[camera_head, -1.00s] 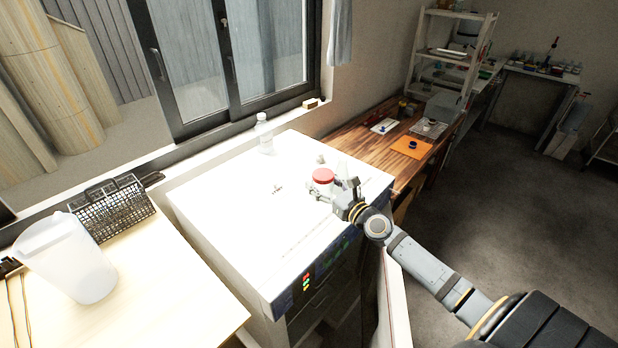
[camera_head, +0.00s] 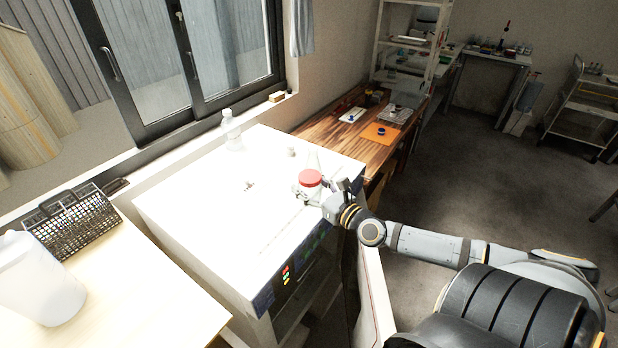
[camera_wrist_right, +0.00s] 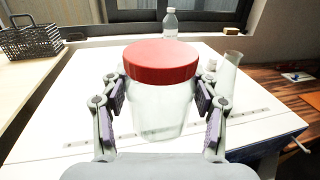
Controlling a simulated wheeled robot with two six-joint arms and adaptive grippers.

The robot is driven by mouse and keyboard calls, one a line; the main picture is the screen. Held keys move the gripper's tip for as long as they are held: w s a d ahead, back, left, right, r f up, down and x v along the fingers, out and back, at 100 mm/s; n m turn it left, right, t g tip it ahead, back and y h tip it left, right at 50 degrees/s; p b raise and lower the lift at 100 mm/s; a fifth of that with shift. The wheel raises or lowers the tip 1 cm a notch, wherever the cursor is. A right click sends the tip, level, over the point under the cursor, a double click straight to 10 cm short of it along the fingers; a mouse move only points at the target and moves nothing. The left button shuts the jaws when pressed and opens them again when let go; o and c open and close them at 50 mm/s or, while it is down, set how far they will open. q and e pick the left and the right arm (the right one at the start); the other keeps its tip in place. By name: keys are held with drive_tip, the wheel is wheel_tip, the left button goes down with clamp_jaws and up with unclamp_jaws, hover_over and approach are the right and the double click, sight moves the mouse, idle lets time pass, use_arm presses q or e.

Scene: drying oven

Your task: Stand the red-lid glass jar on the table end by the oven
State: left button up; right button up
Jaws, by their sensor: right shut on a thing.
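The red-lid glass jar (camera_head: 310,179) is upright at the right front part of the white oven top (camera_head: 190,200). In the right wrist view the jar (camera_wrist_right: 160,95) stands between both fingers, its clear body gripped below the red lid. My right gripper (camera_head: 318,196) is shut on it; whether the jar's base touches the oven top cannot be told. The wooden table (camera_head: 328,130) adjoins the oven at the back right. The pale table (camera_head: 150,290) is at the front left of the oven. My left gripper is not in view.
A clear bottle (camera_head: 232,130) stands at the oven's back edge and a flask (camera_wrist_right: 228,75) beside the jar. The pale table holds a black basket (camera_head: 75,222) and a white jug (camera_head: 35,280). An orange mat (camera_head: 381,134) lies on the wooden table.

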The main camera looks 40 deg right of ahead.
drive_tip(key=a+f, duration=0.2)
drive_tip(key=a, duration=0.3)
drive_tip(key=s+a+f+m+h, duration=0.1)
drive_tip(key=a+f, duration=0.1)
drive_tip(key=a, duration=0.3)
drive_tip(key=a+f+h, duration=0.1)
drive_tip(key=a+f, duration=0.1)
drive_tip(key=a, duration=0.4)
drive_tip(key=shift+s+f, duration=0.15)
drive_tip(key=shift+f, duration=0.2)
drive_tip(key=shift+a+r, duration=0.1)
drive_tip(key=shift+a, duration=0.4)
